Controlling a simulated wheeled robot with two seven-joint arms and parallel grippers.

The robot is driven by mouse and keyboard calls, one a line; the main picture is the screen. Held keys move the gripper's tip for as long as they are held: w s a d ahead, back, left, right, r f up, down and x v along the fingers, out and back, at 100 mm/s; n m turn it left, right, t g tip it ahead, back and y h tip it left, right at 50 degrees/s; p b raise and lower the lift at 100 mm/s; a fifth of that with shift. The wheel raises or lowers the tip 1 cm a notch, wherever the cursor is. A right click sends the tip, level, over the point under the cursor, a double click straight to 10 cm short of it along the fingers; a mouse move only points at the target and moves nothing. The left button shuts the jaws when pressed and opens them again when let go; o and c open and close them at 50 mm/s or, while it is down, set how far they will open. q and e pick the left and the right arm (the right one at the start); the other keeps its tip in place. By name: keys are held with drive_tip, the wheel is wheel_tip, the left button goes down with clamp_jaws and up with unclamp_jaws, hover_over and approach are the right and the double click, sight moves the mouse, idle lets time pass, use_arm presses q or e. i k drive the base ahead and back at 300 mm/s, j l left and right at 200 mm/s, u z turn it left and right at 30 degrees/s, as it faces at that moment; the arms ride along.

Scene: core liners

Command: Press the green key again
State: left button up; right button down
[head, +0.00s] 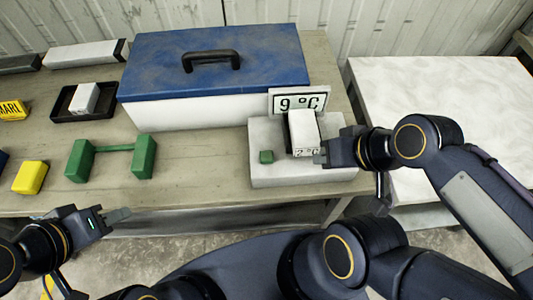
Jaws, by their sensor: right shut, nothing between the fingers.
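The small green key (266,156) sits on the left part of a pale grey slab (275,178) at the table's right end. A white block (303,130) with a small label reading about "2 °C" stands on the slab, right of the key. A sign (287,104) reading "9 °C" is behind it. My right gripper (321,158) is shut, its tips beside the block's lower right side; I cannot tell whether they touch. The block lies between it and the key. My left gripper (119,214) is off the table's front edge, far left of the key; its finger gap is unclear.
A blue-lidded cooler box (215,70) stands behind. A green dumbbell-shaped holder (112,148), a yellow block (30,177) and a black tray (63,113) with a white block (85,98) are at left. The table between holder and slab is clear. A white table (440,95) is at right.

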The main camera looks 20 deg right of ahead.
sight(265, 157)
drive_tip(key=j+z, duration=0.75)
drive_tip(key=k+j+z, duration=0.15)
drive_tip(key=j+z, duration=0.2)
drive_tip(key=j, duration=0.05)
